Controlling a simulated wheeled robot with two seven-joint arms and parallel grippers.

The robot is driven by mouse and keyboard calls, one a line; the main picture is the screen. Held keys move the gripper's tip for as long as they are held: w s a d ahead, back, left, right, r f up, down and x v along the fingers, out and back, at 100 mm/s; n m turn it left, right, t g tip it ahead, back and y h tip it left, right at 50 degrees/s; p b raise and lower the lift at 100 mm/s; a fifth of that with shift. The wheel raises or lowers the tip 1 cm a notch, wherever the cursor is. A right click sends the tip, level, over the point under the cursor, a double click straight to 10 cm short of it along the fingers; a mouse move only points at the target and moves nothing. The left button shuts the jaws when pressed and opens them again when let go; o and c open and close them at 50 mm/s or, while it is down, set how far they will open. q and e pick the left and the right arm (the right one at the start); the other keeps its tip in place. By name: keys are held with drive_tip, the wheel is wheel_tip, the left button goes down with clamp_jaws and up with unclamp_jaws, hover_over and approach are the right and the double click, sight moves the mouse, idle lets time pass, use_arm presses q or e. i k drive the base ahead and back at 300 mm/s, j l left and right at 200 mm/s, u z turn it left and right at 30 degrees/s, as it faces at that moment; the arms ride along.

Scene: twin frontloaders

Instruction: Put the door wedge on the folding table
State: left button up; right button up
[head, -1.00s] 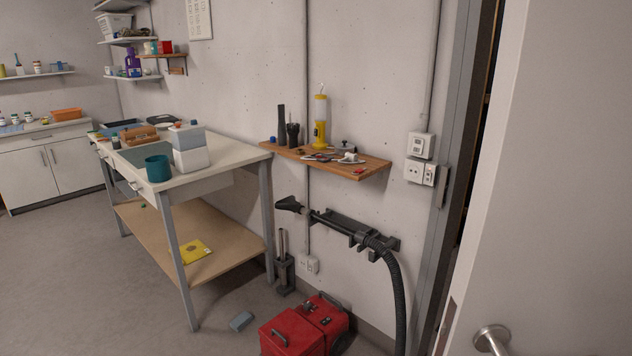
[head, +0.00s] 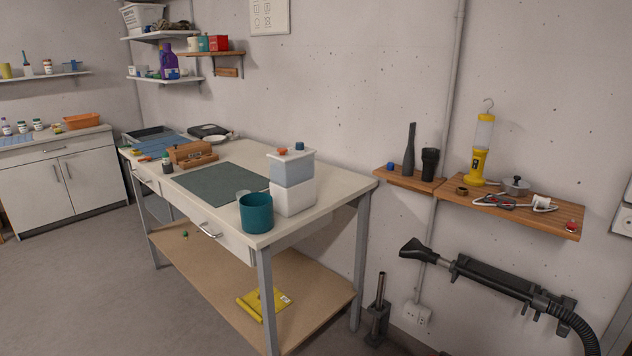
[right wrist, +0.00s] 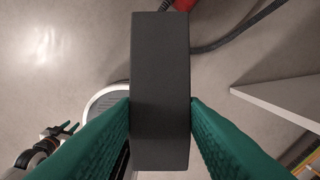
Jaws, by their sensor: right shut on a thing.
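My right gripper (right wrist: 160,103) is shut on a dark grey block (right wrist: 160,60), which looks like the door wedge. The green fingers press on both its sides, and it hangs above the grey floor. At the lower left of the right wrist view, small green fingers (right wrist: 60,129) look like my left gripper; they are too small to judge. Neither gripper shows in the head view. No table there is clearly a folding one; the one near table is a white-topped workbench (head: 335,185) with drawers and a lower wooden shelf.
The workbench holds a teal cup (head: 256,213), a white-and-blue box (head: 293,195), a green mat (head: 222,181) and a wooden toolbox (head: 192,153). A wall shelf (head: 540,217) and vacuum hose (head: 572,325) are at right. Floor (head: 90,270) at left is clear. A white panel edge (right wrist: 285,98) shows in the wrist view.

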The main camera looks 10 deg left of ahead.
sight(223, 153)
drive_tip(key=i+j, duration=0.15)
drive_tip(key=j, duration=0.25)
drive_tip(key=i+j, duration=0.2)
drive_tip(key=j, duration=0.2)
drive_tip(key=i+j, duration=0.15)
drive_tip(key=j, duration=0.2)
drive_tip(key=i+j, duration=0.15)
drive_tip(key=j, duration=0.25)
drive_tip(key=i+j, duration=0.2)
drive_tip(key=j, duration=0.2)
drive_tip(key=i+j, duration=0.15)
drive_tip(key=j, duration=0.25)
drive_tip(key=i+j, duration=0.15)
drive_tip(key=j, duration=0.2)
drive_tip(key=i+j, duration=0.3)
drive_tip(key=j, duration=0.2)
drive_tip(key=i+j, duration=0.25)
drive_tip(key=j, duration=0.2)
drive_tip(key=i+j+u, duration=0.1)
drive_tip(key=i+j, duration=0.2)
drive_tip(key=j, duration=0.2)
drive_tip(key=i+j, duration=0.3)
drive_tip(key=j, duration=0.15)
drive_tip(key=i+j, duration=0.3)
drive_tip(key=j, duration=0.2)
